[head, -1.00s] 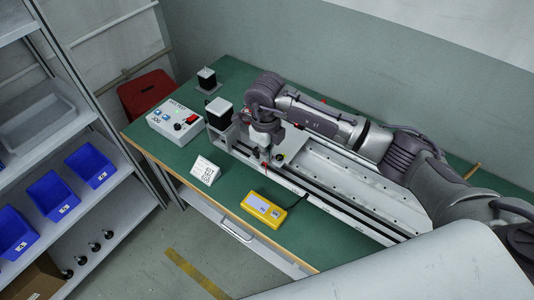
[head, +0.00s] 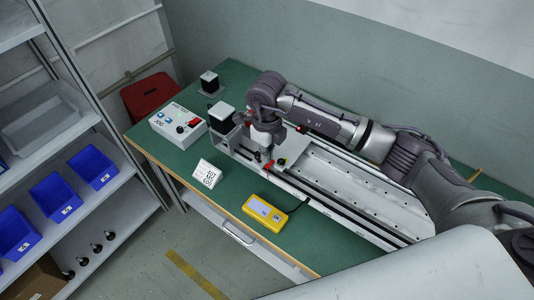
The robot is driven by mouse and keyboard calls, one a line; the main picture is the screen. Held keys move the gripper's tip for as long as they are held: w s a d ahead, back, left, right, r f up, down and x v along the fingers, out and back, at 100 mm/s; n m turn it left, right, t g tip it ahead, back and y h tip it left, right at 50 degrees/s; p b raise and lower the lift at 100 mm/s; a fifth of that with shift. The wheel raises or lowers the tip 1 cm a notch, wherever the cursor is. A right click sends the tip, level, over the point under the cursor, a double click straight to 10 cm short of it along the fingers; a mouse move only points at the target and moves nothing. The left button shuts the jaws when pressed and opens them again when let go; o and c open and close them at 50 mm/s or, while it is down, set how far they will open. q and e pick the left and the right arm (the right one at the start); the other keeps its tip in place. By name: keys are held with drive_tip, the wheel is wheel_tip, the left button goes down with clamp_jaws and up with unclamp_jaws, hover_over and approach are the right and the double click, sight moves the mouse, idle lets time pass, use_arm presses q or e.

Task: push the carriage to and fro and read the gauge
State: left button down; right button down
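The gantry rail (head: 352,200) runs diagonally across the green bench, from a black-and-white motor block (head: 222,118) at its far left end to the lower right. My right gripper (head: 266,158) points down over the carriage near the motor end. The arm and the gripper body hide most of the carriage, and the fingers are too small to tell open from shut. A yellow gauge (head: 265,213) lies flat on the bench in front of the rail. Its display is too small to read. My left gripper is not in view.
A white control box (head: 178,125) with a red switch stands at the left of the bench (head: 180,158). A loose motor (head: 210,82) sits at the back. A shelf with blue bins (head: 54,197) is on the left.

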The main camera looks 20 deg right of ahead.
wheel_tip(320, 180, up, 7)
drive_tip(key=s+d+p, duration=0.1)
drive_tip(key=p, duration=0.3)
drive_tip(key=shift+s+f, duration=0.2)
idle(0.5)
